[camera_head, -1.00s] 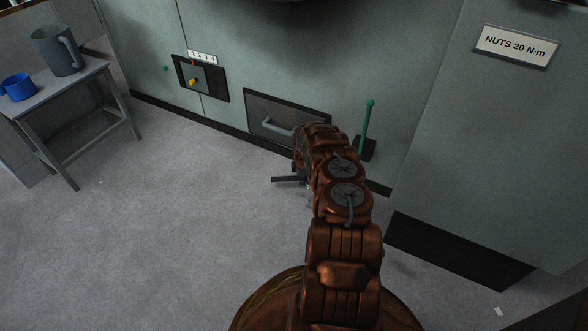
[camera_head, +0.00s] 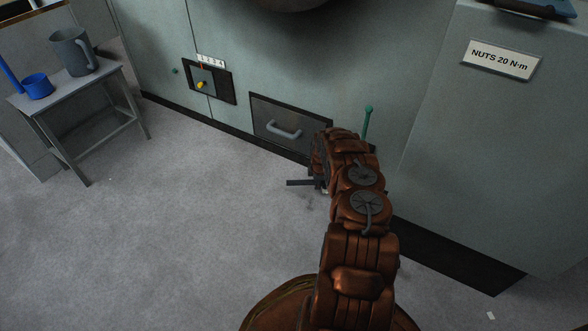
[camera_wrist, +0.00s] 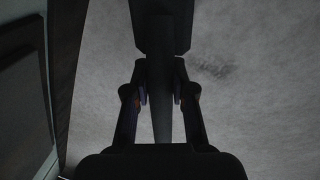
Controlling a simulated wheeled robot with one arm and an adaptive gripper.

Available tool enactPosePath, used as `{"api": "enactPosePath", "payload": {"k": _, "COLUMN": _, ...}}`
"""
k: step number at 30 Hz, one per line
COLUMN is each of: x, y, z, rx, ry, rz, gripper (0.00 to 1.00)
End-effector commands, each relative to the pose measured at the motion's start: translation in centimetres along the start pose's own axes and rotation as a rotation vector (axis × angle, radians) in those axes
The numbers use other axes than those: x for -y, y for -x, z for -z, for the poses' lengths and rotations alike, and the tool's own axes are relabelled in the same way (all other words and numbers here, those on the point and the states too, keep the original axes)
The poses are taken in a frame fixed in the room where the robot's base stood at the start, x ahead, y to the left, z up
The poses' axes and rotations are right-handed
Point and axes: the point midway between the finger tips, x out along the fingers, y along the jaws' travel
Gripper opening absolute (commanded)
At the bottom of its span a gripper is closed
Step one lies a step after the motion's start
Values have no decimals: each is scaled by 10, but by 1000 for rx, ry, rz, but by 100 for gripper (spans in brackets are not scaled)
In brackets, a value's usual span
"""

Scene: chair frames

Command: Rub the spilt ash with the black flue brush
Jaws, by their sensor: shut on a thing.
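The black flue brush (camera_wrist: 162,35) is held in my gripper (camera_wrist: 160,97), which is shut around its handle. In the wrist view its wide dark head points to the top of the picture, over the grey floor. A dark smudge of spilt ash (camera_wrist: 212,67) lies on the floor to the right of the brush head, apart from it in the picture. In the head view a dark end of the brush (camera_head: 301,183) sticks out left of my arm.
A grey cabinet wall holds a drawer with a handle (camera_head: 284,131), a switch panel (camera_head: 208,82) and a green lever (camera_head: 367,122). A labelled cabinet (camera_head: 470,130) stands right. Floor left is clear.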

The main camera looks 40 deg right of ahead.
Motion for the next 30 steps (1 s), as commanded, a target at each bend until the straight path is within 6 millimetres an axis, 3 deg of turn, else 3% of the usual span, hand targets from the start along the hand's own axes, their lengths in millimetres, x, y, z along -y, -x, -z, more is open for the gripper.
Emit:
{"api": "enactPosePath", "payload": {"k": 15, "x": -12, "y": 48, "z": 14, "rx": -3, "ry": 20, "rz": -4, "gripper": 0}}
{"api": "enactPosePath", "payload": {"k": 30, "x": -12, "y": 52, "z": 16, "rx": -4, "ry": 22, "rz": -2, "gripper": 0}}
